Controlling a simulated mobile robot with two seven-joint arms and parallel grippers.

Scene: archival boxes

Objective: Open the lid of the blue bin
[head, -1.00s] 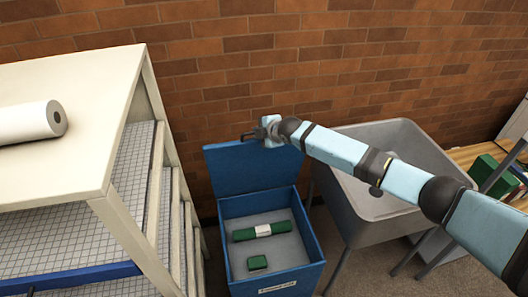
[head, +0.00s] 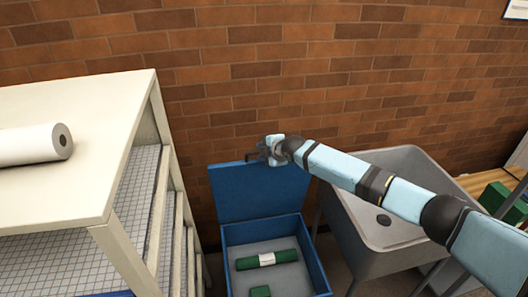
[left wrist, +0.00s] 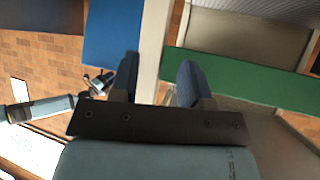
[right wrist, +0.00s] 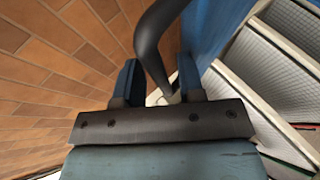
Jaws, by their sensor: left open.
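The blue bin (head: 317,268) stands on the floor between the white shelf unit and the sink. Its blue lid (head: 258,193) stands raised at the back, near the brick wall, and the inside shows. A green roll with a pale band (head: 267,260) and a small green item (head: 260,291) lie inside. My right gripper (head: 260,151) is at the lid's top edge. In the right wrist view its fingers (right wrist: 160,75) are apart, with a dark curved bar (right wrist: 147,40) passing between them. My left gripper (left wrist: 157,75) is open and empty, outside the head view.
The white shelf unit (head: 100,195) with a white paper roll (head: 30,145) on top stands close at left. A grey sink (head: 345,215) stands right of the bin, under my right arm. Green boxes (head: 495,198) lie at far right. The brick wall closes the back.

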